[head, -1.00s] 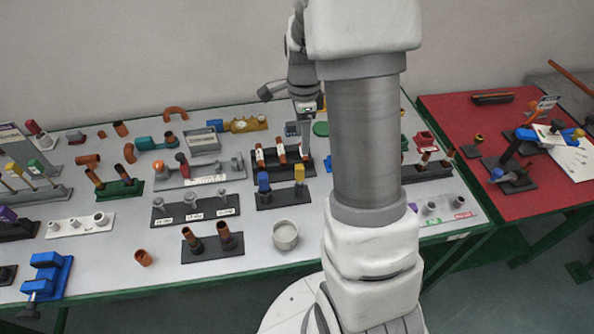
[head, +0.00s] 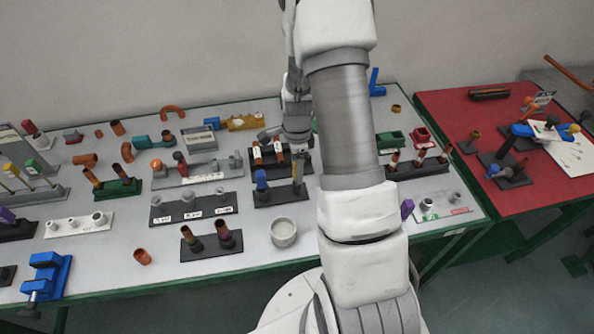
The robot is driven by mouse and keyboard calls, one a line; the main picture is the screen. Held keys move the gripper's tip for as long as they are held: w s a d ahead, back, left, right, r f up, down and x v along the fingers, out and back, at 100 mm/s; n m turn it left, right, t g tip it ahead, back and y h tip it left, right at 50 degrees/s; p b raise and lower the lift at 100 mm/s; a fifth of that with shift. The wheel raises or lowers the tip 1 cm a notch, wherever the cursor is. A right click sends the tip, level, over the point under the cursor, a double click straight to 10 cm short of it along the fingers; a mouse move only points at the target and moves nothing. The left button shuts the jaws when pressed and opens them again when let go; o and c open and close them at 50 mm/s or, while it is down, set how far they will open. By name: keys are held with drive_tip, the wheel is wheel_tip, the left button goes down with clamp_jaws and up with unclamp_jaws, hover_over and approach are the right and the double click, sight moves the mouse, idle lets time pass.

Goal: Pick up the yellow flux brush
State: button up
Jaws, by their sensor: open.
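A dark two-place holder (head: 268,199) stands near the middle of the grey table, with a blue-topped brush (head: 262,179) upright in its left place. In its right place, where the yellow-topped brush stood, my gripper (head: 298,178) now points down, open. I cannot tell whether the fingers touch the brush. Another yellow-topped item (head: 12,170) stands in a grey rack at the far left.
A dark rack with labelled pipes lies just behind the gripper. A grey cup (head: 284,232) stands in front of the holder. A dark stand with two copper fittings (head: 212,242) is front left. A red table (head: 450,115) is at the right.

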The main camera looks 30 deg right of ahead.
drive_tip(key=shift+f, duration=0.1)
drive_tip(key=shift+c, duration=0.2)
clamp_jaws()
drive_tip(key=shift+r, duration=0.75)
wheel_tip(320, 180, up, 2)
drive_tip(key=shift+r, duration=0.15)
drive_tip(key=s+d+r+b, duration=0.1)
drive_tip(key=s+d+r, duration=0.6)
drive_tip(key=d, duration=0.2)
drive_tip(key=shift+s+r, duration=0.15)
drive_tip(key=shift+s, duration=0.05)
